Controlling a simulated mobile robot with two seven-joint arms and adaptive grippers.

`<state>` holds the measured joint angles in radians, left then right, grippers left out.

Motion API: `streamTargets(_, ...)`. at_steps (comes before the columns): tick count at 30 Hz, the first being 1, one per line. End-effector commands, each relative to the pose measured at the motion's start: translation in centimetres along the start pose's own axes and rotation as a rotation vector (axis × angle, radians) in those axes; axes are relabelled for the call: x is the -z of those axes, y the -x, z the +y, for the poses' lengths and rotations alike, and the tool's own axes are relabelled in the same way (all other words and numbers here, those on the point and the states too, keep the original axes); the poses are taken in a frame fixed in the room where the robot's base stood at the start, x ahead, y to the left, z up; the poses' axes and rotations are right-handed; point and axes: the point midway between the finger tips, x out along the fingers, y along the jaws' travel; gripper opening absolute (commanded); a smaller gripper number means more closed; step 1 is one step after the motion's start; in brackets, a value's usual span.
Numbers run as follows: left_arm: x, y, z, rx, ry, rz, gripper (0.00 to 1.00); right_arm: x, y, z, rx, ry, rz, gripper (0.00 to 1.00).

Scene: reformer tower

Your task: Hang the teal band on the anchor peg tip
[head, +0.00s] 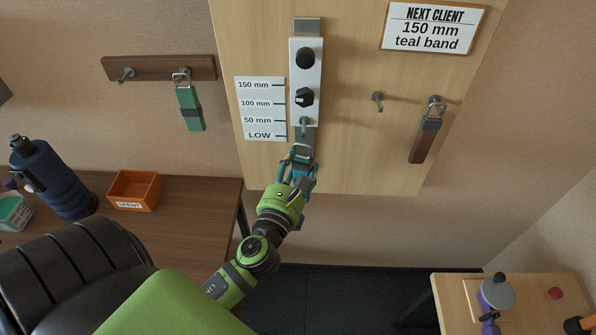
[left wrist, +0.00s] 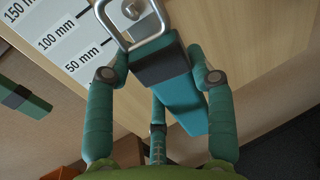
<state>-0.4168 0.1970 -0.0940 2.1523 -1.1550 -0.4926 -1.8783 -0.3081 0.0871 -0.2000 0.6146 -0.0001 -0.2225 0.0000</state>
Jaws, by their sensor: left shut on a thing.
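The teal band (left wrist: 183,98), with a dark stripe and a metal ring (left wrist: 137,28), is held in my left gripper (head: 299,168). In the left wrist view the gripper's fingers (left wrist: 160,77) are on both sides of the band. The anchor peg (head: 304,125) sticks out at the lower end of the white carriage on the wooden tower. In the head view the ring is just below the peg. In the wrist view a grey peg part shows through the ring; I cannot tell whether the ring is around it. My right gripper is not in view.
A green band (head: 189,108) hangs on the left rack (head: 150,69). A brown band (head: 423,144) hangs right of an empty hook (head: 377,100). The height scale (head: 262,92) is left of the carriage (head: 309,75).

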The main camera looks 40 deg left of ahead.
Motion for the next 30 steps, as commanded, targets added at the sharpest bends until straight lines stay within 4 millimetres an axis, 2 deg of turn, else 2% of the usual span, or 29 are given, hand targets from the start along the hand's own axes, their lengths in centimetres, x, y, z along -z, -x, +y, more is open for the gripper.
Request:
streamTargets(12,0.2,-2.5,0.7,0.0,-0.001,-0.002,0.21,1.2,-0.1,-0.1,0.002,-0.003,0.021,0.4)
streamTargets(21,0.4,-4.2,1.1,0.0,-0.001,-0.001,0.21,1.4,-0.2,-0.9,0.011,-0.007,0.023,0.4)
streamTargets(30,0.6,-6.0,1.6,0.0,0.0,-0.001,0.21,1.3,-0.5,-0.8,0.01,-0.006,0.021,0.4)
